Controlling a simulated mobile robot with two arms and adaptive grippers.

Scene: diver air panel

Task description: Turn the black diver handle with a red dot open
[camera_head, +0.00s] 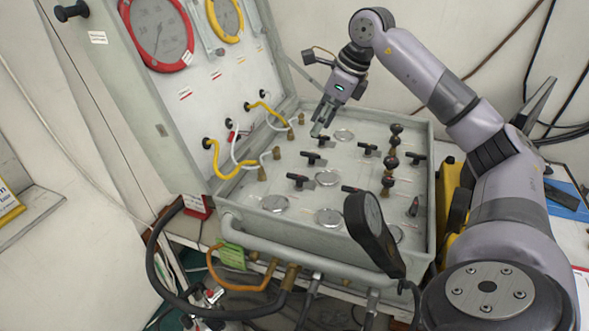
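Several black T-shaped handles stand on the pale grey panel top (344,158), among them a back one (322,141), a middle one (313,158), a front-left one (298,180) and a right one (416,158). I cannot make out a red dot on any of them at this size. My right gripper (320,124) points down over the back of the panel, just behind the back handle. Its fingers look apart from that handle, but whether they are open or shut is not clear. My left gripper is not in view.
An upright gauge board with a red-rimmed gauge (160,34) and a yellow-rimmed gauge (227,17) rises at the left. Yellow and white hoses (225,170) run to the panel's left side. Dark round knobs (391,162) stand at the right. A black gauge (372,216) sticks up in front.

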